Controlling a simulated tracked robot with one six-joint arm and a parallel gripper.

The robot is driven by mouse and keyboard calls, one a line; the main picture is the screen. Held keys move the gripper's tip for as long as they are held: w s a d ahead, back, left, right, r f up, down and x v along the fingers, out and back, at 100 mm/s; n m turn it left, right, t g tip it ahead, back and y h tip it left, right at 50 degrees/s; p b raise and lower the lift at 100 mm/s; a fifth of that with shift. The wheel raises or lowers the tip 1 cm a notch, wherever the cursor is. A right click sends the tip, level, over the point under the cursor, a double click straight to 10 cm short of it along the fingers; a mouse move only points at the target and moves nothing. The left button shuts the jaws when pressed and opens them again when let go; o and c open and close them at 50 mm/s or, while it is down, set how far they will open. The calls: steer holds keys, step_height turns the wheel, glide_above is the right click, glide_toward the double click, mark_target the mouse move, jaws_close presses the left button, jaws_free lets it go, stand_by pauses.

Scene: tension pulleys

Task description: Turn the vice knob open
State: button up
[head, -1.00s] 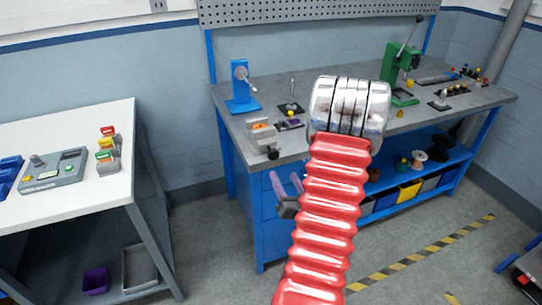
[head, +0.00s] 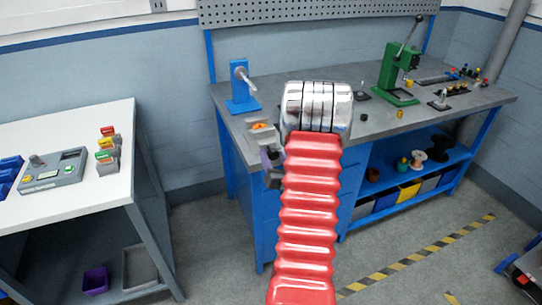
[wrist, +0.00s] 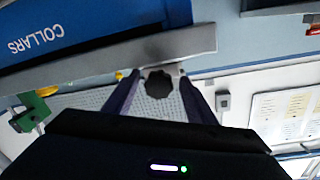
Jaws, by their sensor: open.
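The vice (head: 262,134) is a grey block at the front left edge of the grey workbench, with an orange round piece in it. In the wrist view its dark, lobed knob (wrist: 160,84) sits between the two purple fingers of my gripper (wrist: 159,78). The fingers are spread on either side of the knob, and I see no clear contact. In the head view my gripper (head: 271,158) is at the front of the vice and hides most of the knob.
The bench's grey edge (wrist: 110,55) and a blue drawer labelled COLLARS (wrist: 60,35) are close to my fingers in the wrist view. A blue stand (head: 241,88) and a green press (head: 396,75) stand on the bench. A white table (head: 75,145) is at left.

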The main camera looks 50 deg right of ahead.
steer(key=shift+x, duration=0.9)
steer(key=c, duration=1)
steer(key=shift+a, duration=0.2)
steer(key=shift+c, duration=0.2)
steer(key=shift+d, duration=0.1)
